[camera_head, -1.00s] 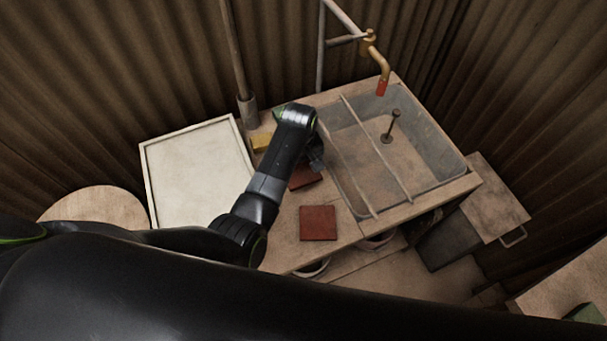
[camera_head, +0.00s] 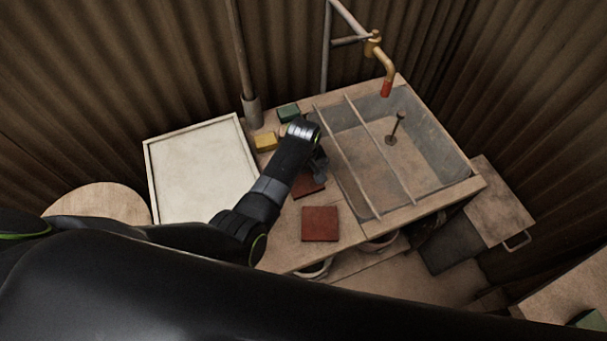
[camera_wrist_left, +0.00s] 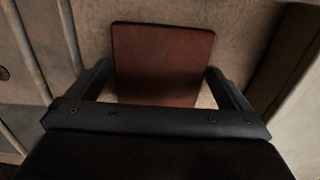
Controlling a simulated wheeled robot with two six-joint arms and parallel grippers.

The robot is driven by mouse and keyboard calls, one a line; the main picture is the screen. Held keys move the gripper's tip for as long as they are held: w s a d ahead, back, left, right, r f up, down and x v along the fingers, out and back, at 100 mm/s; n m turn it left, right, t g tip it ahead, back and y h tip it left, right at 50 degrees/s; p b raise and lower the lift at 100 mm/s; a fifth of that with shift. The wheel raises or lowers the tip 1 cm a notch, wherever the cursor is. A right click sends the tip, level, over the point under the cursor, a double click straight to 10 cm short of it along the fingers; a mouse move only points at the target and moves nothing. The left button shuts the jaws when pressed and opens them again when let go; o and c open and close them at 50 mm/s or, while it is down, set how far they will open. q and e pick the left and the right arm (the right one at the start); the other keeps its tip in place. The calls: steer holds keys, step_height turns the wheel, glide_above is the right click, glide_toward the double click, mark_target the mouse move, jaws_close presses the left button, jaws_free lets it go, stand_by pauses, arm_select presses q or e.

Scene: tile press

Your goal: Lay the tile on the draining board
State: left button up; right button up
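Two red-brown tiles lie on the wooden counter (camera_head: 283,245) left of the sink. The nearer tile (camera_head: 320,224) is in full view. The farther tile (camera_head: 308,187) is partly hidden by my left arm. My left gripper (camera_head: 319,164) is over the counter beside the farther tile. In the left wrist view its fingers are spread wide, one on each side of a red-brown tile (camera_wrist_left: 163,62), with gaps between them and the tile. I cannot tell the height of the fingers above it. My right gripper is not in view. Which surface is the draining board is not clear.
A pale framed board (camera_head: 203,172) lies at the left. A yellow block (camera_head: 265,141) and a green block (camera_head: 288,112) stand behind my gripper. The sink (camera_head: 428,150) has two rails (camera_head: 380,150) across it and a tap (camera_head: 386,68) above.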

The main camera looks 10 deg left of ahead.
mark_target(303, 179)
arm_select(q)
steer(key=shift+r, duration=0.45)
step_height(303, 179, up, 12)
steer(key=shift+f, duration=0.25)
stand_by(0.4)
